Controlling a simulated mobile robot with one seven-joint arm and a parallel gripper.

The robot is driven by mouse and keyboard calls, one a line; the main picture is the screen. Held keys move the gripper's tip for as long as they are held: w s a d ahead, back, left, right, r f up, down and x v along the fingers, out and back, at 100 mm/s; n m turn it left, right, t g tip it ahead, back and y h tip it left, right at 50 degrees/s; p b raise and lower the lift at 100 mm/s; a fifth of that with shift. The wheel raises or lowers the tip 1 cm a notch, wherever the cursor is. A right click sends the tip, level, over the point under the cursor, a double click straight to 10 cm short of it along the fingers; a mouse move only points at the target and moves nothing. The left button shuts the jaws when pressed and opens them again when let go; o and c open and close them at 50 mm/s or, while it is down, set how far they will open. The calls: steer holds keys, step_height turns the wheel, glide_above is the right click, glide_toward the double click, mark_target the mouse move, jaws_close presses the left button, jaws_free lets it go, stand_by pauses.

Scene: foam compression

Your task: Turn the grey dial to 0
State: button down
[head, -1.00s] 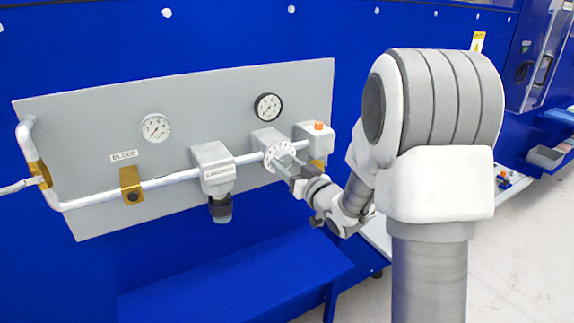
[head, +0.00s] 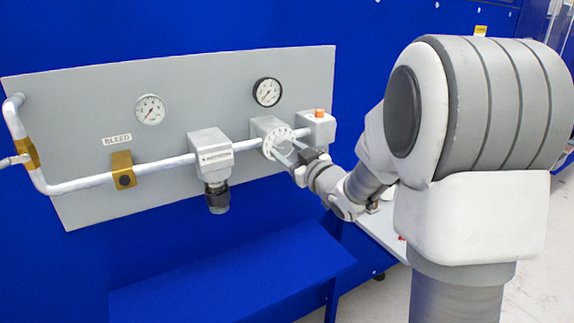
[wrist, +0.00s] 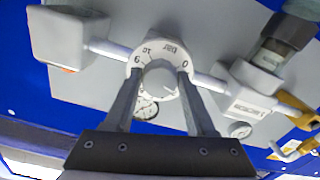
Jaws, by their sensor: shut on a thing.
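The grey dial (head: 271,143) sits in a white numbered ring on the pipe, at the right part of the grey panel in the head view. In the wrist view the dial (wrist: 160,76) lies between my two fingers, in front of the ring (wrist: 165,47). The ring shows a 6 near the left fingertip and a 0 near the right one; its other marks are hard to read. My gripper (head: 281,147) is shut on the dial. In the wrist view my gripper (wrist: 160,84) has a finger on each side of it. The dial's pointer is not clear.
A black-rimmed gauge (head: 267,92) is above the dial, and a white gauge (head: 150,110) is further left. A grey regulator box (head: 211,152) with a black knob is left on the pipe. A box with an orange button (head: 318,126) is close right. A blue ledge (head: 230,270) is below.

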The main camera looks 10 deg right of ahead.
steer(key=n+b, duration=0.2)
steer(key=b, duration=0.1)
steer(key=n+b, duration=0.1)
steer(key=shift+f+n+b, duration=0.25)
steer(key=shift+n+b, duration=0.15)
steer(key=n+b, duration=0.3)
steer(key=b, duration=0.1)
steer(key=shift+d+n, duration=0.1)
steer(key=shift+n, duration=0.2)
steer(key=n+b, duration=0.3)
steer(key=shift+r, duration=0.2)
steer(key=shift+r+n+b, duration=0.15)
steer(key=shift+n+b, duration=0.5)
steer(key=shift+n, duration=0.15)
steer(key=shift+c, duration=1.2)
jaws_free()
